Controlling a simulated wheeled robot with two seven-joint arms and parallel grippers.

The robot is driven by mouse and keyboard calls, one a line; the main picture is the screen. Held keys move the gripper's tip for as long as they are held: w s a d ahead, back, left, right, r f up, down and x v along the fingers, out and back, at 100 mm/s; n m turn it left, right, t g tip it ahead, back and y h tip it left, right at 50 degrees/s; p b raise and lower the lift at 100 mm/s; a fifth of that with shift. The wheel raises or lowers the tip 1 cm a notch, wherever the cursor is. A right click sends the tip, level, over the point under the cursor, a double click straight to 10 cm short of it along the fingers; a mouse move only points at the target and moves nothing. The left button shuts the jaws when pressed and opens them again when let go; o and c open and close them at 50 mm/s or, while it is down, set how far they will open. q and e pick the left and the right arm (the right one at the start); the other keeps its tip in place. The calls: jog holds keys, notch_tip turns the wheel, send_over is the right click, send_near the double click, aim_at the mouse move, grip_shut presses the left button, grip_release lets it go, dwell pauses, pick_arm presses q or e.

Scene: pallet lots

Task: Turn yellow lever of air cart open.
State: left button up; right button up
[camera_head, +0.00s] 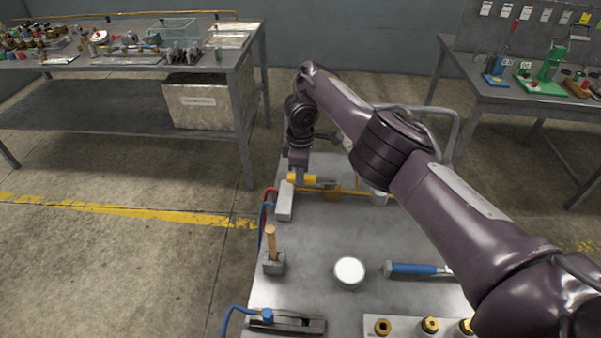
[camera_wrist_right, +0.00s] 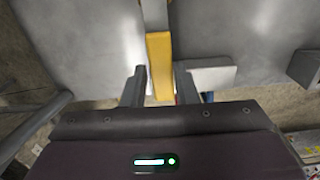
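The yellow lever (camera_head: 303,179) lies near the far left of the grey metal cart top (camera_head: 315,235), next to a pale block. In the right wrist view the yellow lever (camera_wrist_right: 159,60) runs lengthwise between the fingers of my right gripper (camera_wrist_right: 159,88). The fingers are apart, one on each side of the lever, with narrow gaps. In the head view my right gripper (camera_head: 299,168) points down at the lever, and its fingertips are partly hidden. My left gripper is not in view.
The pale block (camera_head: 285,202) has red and blue hoses beside it. Workbenches stand at the back left and back right.

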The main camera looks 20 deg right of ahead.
jog(key=o, duration=0.3)
notch_tip(320, 180, up, 8)
jog(key=p, duration=0.7)
jog(key=shift+p, duration=0.4)
jog(key=shift+f, duration=0.1)
